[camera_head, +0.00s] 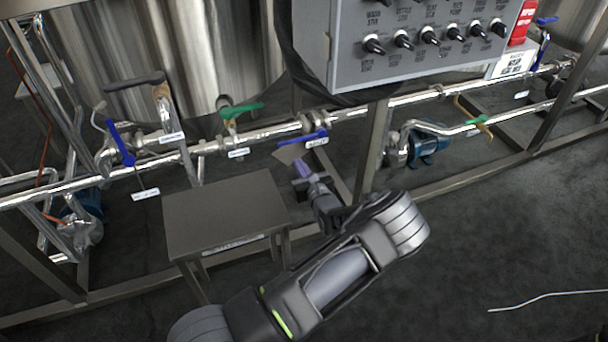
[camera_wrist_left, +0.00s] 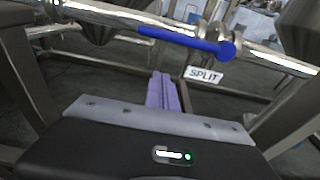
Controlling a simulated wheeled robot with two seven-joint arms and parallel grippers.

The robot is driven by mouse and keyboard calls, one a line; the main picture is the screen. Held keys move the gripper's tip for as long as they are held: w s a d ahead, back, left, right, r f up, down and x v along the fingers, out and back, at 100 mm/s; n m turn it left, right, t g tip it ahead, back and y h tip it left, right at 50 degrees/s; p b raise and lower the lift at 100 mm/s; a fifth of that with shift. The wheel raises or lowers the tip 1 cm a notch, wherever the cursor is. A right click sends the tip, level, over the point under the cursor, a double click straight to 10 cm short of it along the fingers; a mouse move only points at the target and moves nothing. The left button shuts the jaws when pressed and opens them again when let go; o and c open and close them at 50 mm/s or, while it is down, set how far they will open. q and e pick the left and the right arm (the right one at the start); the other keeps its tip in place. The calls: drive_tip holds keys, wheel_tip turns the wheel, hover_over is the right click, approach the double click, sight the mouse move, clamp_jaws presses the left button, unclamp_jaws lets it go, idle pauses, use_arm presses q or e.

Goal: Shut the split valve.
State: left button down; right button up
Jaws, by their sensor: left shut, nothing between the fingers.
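The split valve has a blue lever (camera_head: 316,138) on the steel pipe, just left of the grey control box's leg. In the left wrist view the blue lever (camera_wrist_left: 185,39) lies roughly along the pipe, its pivot at the right end. A white tag reading SPLIT (camera_wrist_left: 203,75) hangs below it. My left gripper (camera_head: 301,168) is on the near side of the pipe, below the lever and apart from it. Its purple fingers (camera_wrist_left: 162,92) are shut and empty, pointing toward the pipe. My right gripper is not in view.
A small metal table (camera_head: 225,208) stands left of my left gripper. A grey control box (camera_head: 420,45) with black knobs overhangs the pipe at the right. Other levers, one green (camera_head: 241,110) and one blue (camera_head: 121,144), sit further left. Open floor lies at the lower right.

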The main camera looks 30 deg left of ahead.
sight(299, 139)
use_arm(q)
drive_tip(key=w+a+r+b, duration=0.2)
drive_tip(key=a+r, duration=0.1)
drive_tip(key=shift+w+a+r, duration=0.1)
drive_tip(key=shift+r, duration=0.05)
idle(0.3)
drive_tip(key=shift+r, duration=0.1)
